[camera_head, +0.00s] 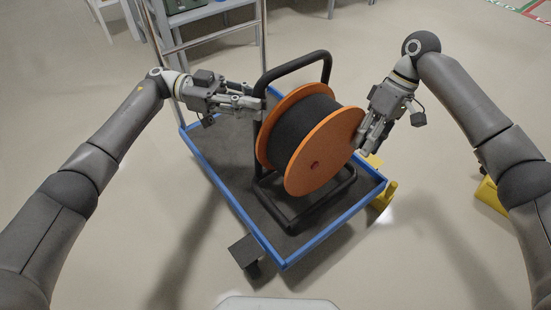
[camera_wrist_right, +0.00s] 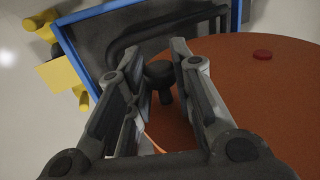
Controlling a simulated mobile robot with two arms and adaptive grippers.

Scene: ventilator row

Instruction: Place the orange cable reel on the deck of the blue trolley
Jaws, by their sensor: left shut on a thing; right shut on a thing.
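The orange cable reel (camera_head: 325,155) has orange flanges, a black drum and a black tubular stand. It stands upright over the dark deck (camera_head: 222,150) of the blue trolley (camera_head: 322,236), within its blue rim. I cannot tell whether the stand's base touches the deck. My left gripper (camera_head: 255,103) is shut on the stand's left upright. My right gripper (camera_head: 364,142) is at the reel's right side. In the right wrist view its fingers (camera_wrist_right: 160,75) close around a dark round-ended part beside the orange flange (camera_wrist_right: 250,90). The trolley's rim (camera_wrist_right: 80,65) shows beyond.
The trolley's push handle (camera_head: 205,40) rises at the far side. A black caster (camera_head: 246,252) shows at the near corner. Yellow parts (camera_head: 384,194) stand by the right side, and another yellow object (camera_head: 489,194) lies further right. Grey tables are at the back. The floor around is mostly clear.

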